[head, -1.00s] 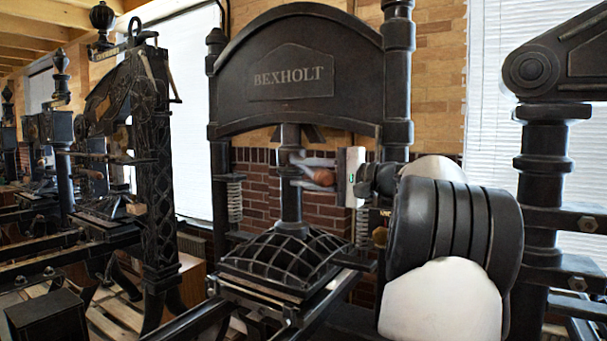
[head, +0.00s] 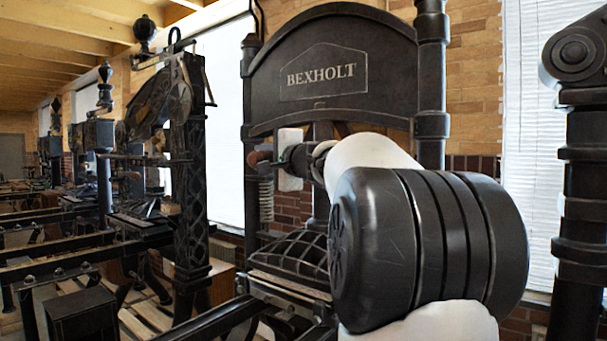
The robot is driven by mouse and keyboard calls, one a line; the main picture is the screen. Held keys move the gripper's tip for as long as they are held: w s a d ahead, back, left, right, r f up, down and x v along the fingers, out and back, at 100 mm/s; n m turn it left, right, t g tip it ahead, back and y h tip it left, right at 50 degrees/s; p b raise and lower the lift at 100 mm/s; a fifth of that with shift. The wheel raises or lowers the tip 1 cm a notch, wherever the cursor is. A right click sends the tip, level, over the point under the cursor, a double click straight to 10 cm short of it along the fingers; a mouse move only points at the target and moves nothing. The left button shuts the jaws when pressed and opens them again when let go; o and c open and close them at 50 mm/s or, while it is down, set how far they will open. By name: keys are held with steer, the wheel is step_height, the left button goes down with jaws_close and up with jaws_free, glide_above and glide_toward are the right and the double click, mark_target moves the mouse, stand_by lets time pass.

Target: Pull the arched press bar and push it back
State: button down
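The arched press (head: 318,77) is black iron, with "BEXHOLT" on its rounded head, and stands in the middle of the head view. Its bar shows only as a reddish-brown wooden grip end (head: 259,158) in front of the left post. My gripper (head: 284,160) is right beside this grip, in front of the press's centre column and below the arch.
The domed, ribbed platen (head: 292,254) sits below my gripper. Another ornate press (head: 190,170) stands close on the left, with several more behind it. A dark press column (head: 583,200) stands at the right. My own arm covers the press's lower right.

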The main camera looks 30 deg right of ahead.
steer(key=w+a+m+g+h+p, duration=0.1)
steer(key=w+a+h+p, duration=0.3)
steer(key=w, duration=0.5)
steer(key=w+a+m+h+p, duration=0.3)
steer(key=w+a+m+p, duration=0.1)
steer(key=w+p, duration=0.4)
steer(key=shift+w+r+g+h, duration=0.35)
steer(key=shift+w+g+h, duration=0.05)
steer(key=shift+w, duration=0.85)
steer(key=shift+w, duration=0.1)
steer(key=c, duration=1.7)
jaws_free()
steer(key=o, duration=0.4)
steer(key=shift+w+a+f, duration=0.15)
steer(key=shift+w+f, duration=0.05)
steer(key=shift+w, duration=0.05)
steer(key=shift+c, duration=0.2)
steer(key=shift+f, duration=0.15)
